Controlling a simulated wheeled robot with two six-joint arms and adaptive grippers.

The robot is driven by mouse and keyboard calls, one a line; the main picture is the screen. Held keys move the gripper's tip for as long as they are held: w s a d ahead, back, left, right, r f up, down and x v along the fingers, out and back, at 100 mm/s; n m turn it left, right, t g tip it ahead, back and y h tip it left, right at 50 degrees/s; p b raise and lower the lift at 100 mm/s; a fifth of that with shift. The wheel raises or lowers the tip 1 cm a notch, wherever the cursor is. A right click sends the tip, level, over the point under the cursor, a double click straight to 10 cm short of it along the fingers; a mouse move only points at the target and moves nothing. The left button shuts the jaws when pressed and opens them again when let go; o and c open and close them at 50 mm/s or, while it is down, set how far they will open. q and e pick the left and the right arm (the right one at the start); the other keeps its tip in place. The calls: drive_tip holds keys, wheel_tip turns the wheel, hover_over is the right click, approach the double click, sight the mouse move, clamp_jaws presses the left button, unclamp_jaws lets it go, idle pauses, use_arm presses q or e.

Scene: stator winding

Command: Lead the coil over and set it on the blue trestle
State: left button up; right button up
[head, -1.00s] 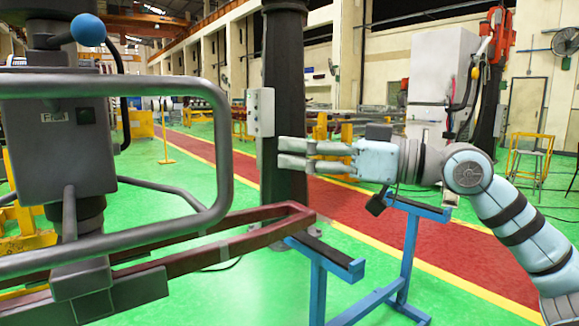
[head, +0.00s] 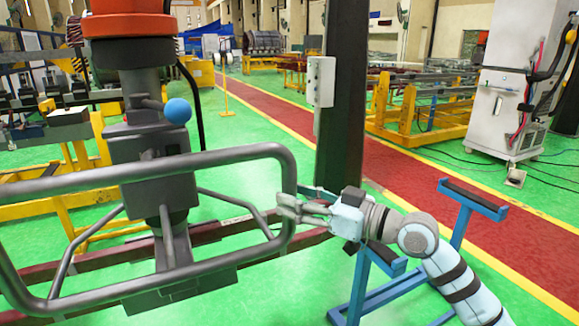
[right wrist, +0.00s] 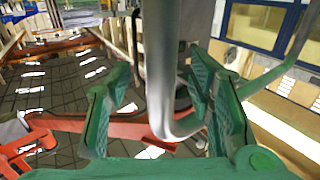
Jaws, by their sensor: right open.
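The coil (head: 207,232) is a long dark red loop, hung under a lifting device (head: 150,165) with a grey tubular handle (head: 205,157). Its near part runs out of the picture at left. The right gripper (head: 283,208) is open at the right end of the handle. In the right wrist view the handle tube (right wrist: 160,70) stands between the open green fingers (right wrist: 160,105); I cannot tell whether they touch it. The blue trestle (head: 461,225), with dark pads on top, stands at right, partly hidden by my right arm. My left gripper is out of view.
A dark column (head: 342,100) with a grey box (head: 320,82) stands just behind the right gripper. Yellow racks (head: 410,115) and a white cabinet (head: 505,95) stand farther back. Green floor is clear around the trestle.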

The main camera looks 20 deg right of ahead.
drive_tip(key=shift+x, duration=1.15)
drive_tip(key=shift+s+f, duration=0.1)
clamp_jaws()
